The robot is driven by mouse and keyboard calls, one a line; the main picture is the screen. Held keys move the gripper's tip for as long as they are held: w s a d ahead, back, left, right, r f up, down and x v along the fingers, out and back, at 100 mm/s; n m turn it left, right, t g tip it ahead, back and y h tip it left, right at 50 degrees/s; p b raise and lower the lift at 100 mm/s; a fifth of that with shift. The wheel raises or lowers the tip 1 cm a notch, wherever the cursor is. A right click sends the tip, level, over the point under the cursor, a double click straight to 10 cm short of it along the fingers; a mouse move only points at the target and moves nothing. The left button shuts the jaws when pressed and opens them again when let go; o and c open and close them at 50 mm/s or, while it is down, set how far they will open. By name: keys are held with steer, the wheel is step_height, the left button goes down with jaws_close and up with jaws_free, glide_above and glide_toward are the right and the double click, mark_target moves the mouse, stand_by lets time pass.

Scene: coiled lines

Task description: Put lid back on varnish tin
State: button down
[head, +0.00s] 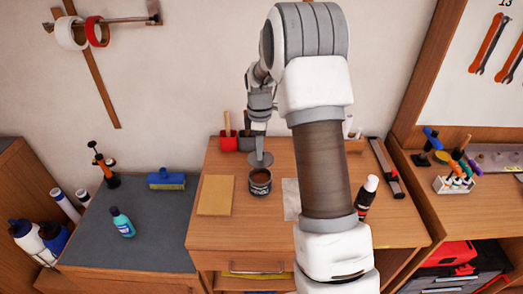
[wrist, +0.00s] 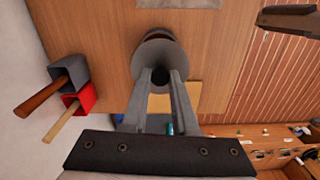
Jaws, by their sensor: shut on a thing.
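The varnish tin (head: 260,187) stands open on the wooden workbench, a dark rim around brown contents. The round grey lid (head: 261,159) is held above the tin's far side, apart from the bench. My gripper (head: 259,146) is shut on the lid from above. There the lid covers most of the tin, and only a brown sliver of the tin (wrist: 160,32) shows past the lid's edge.
A tan sheet (head: 215,195) lies left of the tin, and a pale sheet (head: 291,198) lies right of it. A dark bottle with a white cap (head: 367,192) stands at the right.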

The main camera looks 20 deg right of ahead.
steer(key=shift+f+b, duration=2.05)
steer(key=shift+f, duration=1.2)
steer(key=shift+f, duration=0.15)
steer(key=shift+c, duration=0.6)
jaws_free()
steer(key=shift+r+p, duration=2.15)
steer(key=shift+r, duration=1.4)
